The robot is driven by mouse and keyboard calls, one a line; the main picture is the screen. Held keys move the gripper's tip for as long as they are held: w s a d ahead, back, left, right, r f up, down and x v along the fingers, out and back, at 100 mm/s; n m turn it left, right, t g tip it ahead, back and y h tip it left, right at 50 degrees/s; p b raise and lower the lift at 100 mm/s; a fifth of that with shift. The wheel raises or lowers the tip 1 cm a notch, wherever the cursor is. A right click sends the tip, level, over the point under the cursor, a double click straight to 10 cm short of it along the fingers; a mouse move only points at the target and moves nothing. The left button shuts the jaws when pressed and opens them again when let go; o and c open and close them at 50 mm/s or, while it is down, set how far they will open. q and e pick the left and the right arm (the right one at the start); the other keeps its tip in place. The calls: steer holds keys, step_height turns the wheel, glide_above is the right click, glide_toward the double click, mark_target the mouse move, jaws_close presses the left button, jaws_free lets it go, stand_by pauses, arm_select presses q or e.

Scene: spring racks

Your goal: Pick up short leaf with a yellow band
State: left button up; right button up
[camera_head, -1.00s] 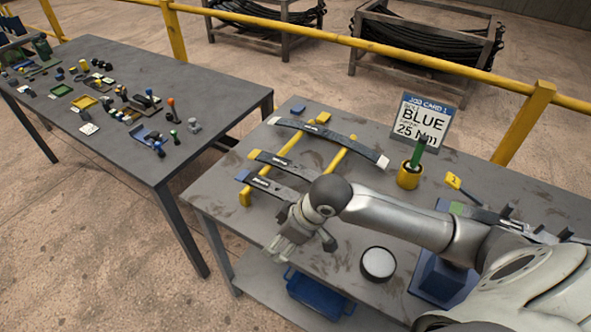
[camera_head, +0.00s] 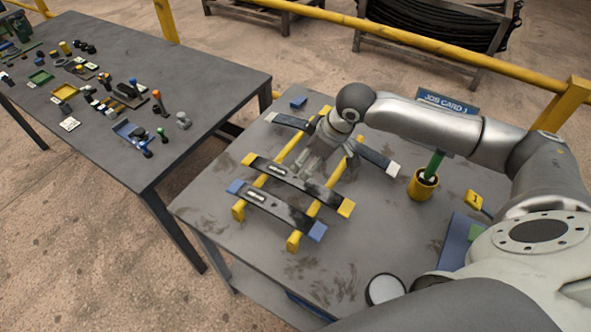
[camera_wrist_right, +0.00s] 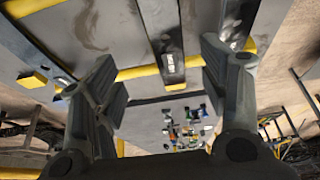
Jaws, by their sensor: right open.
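The leaf with a yellow band (camera_head: 275,170) is a dark curved strip with yellow ends and a pale label. It lies across two yellow rails, between the other two leaves. My right gripper (camera_head: 315,166) is over the rack, just above and beyond this leaf, and covers part of the scene behind it. In the right wrist view the leaf (camera_wrist_right: 170,60) runs between the spread fingers of the open, empty gripper (camera_wrist_right: 160,66). Contact with the leaf cannot be made out. My left gripper is not in view.
A blue-ended leaf (camera_head: 275,205) lies close on the near side; a white-ended leaf (camera_head: 375,158) lies on the far side. A yellow cup (camera_head: 423,186) with a green-handled tool stands right of the rack. A cluttered table (camera_head: 190,85) is at left.

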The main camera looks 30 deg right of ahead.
mark_target(302, 182)
steer(key=f, duration=0.1)
steer(key=a+f, duration=0.1)
steer(key=f, duration=0.1)
steer(key=shift+w+a+f+p, duration=0.15)
steer(key=shift+w+a+p, duration=0.05)
steer(key=shift+w+p, duration=0.1)
steer(key=shift+w+f, duration=0.15)
steer(key=shift+f, duration=0.1)
steer(key=shift+w+f, duration=0.1)
steer(key=shift+f, duration=0.15)
steer(key=p+x, duration=0.2)
steer(key=x, duration=0.2)
steer(key=shift+a+f, duration=0.1)
steer(key=shift+a, duration=0.15)
steer(key=shift+w+f, duration=0.15)
steer(key=shift+f, duration=0.15)
steer(key=c, duration=1)
steer(key=shift+w+r, duration=0.1)
steer(key=shift+r, duration=0.1)
steer(key=shift+c, duration=1)
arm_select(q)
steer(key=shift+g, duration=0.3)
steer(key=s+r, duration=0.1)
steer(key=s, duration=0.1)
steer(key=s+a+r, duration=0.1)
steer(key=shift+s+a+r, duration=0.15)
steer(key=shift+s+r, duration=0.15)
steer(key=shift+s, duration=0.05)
